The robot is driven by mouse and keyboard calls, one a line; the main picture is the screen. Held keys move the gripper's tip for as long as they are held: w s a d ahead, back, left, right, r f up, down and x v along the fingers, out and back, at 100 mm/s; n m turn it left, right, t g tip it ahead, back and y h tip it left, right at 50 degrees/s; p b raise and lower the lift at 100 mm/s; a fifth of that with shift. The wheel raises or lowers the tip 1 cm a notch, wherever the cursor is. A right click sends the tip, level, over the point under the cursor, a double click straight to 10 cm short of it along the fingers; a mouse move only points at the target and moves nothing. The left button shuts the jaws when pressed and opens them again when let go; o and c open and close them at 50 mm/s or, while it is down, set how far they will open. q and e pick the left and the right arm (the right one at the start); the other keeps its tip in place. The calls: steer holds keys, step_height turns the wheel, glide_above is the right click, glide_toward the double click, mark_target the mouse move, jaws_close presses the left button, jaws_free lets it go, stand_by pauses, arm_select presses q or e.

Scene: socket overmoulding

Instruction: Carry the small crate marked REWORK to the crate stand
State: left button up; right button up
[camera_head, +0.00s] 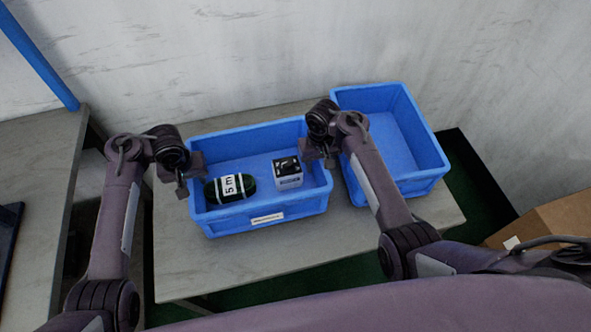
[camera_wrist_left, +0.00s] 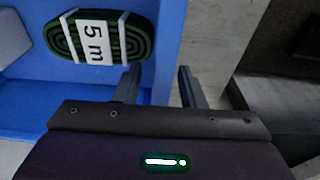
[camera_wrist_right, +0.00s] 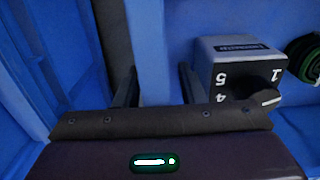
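A small blue crate (camera_head: 225,222) stands on the grey table, with a white label (camera_head: 267,218) on its near wall, too small to read. It holds a dark green coil marked 5 m (camera_head: 230,188) and a grey box with a dial (camera_head: 289,174). My left gripper (camera_head: 188,176) is at the crate's left end wall; in the left wrist view its fingers (camera_wrist_left: 160,88) are apart, one on each side of the wall. My right gripper (camera_head: 318,150) is at the right end wall; its fingers (camera_wrist_right: 156,88) are likewise apart around that wall. I cannot make out the crate stand for certain.
A second, empty blue crate (camera_head: 412,150) stands close to the right, with a narrow gap. The grey table (camera_head: 240,262) has bare room in front. Another grey surface (camera_head: 38,165) lies left, with a blue post (camera_head: 42,62). A cardboard box (camera_head: 555,220) is at right.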

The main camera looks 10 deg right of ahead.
arm_select(q)
steer(key=r, duration=0.4)
steer(key=shift+s+d, duration=0.15)
steer(key=shift+s, duration=0.05)
steer(key=shift+s+r, duration=0.2)
steer(key=shift+r, duration=0.55)
arm_select(e)
step_height(320, 180, up, 8)
steer(key=shift+f, duration=0.25)
